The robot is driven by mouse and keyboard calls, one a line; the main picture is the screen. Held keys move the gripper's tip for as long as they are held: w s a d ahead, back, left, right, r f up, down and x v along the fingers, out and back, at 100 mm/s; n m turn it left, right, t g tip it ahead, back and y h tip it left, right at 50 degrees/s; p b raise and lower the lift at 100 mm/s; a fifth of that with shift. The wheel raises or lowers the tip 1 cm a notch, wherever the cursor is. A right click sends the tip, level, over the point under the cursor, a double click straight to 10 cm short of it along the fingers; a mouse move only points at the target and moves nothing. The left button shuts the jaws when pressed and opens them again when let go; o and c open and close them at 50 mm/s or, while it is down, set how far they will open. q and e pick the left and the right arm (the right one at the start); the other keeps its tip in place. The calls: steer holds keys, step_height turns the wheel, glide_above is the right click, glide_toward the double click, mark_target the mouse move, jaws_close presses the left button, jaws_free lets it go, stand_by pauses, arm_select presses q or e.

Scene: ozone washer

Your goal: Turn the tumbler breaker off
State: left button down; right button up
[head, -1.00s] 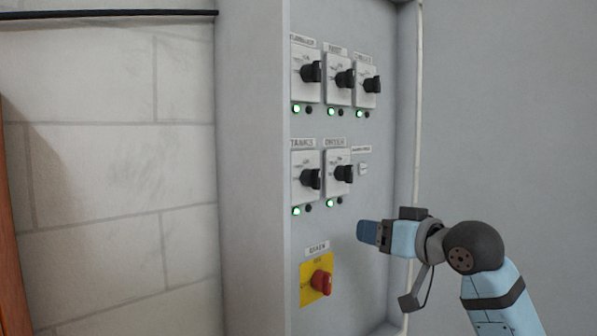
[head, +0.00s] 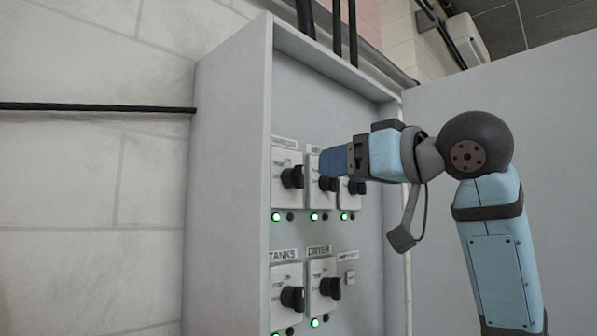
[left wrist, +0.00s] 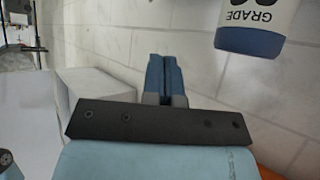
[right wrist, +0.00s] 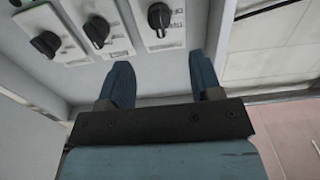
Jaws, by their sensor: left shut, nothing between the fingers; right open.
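The tumbler breaker (head: 292,177) is a black rotary knob on a white plate, top left of the panel, with a lit green lamp below it. In the right wrist view, which shows the panel upside down, I take the rightmost knob (right wrist: 159,17) to be this breaker. My right gripper (head: 328,162) is open and empty, at the top row in front of the middle switch, right of the tumbler knob. In the right wrist view its fingers (right wrist: 160,76) are spread apart, with the knobs beyond them. My left gripper (left wrist: 164,60) is shut and empty, away from the panel.
Two more top-row knobs (head: 327,183) (head: 357,187) sit close beside the tumbler breaker. The tanks (head: 292,298) and dryer (head: 330,287) switches are below. The cabinet's side wall (head: 232,180) projects at left. A white and blue container (left wrist: 256,28) is near my left gripper.

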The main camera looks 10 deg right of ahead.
mark_target(303, 172)
steer(key=p+x, duration=0.1)
steer(key=x, duration=0.8)
steer(key=shift+w+a+f, duration=0.1)
steer(key=shift+w, duration=0.15)
steer(key=c, duration=0.9)
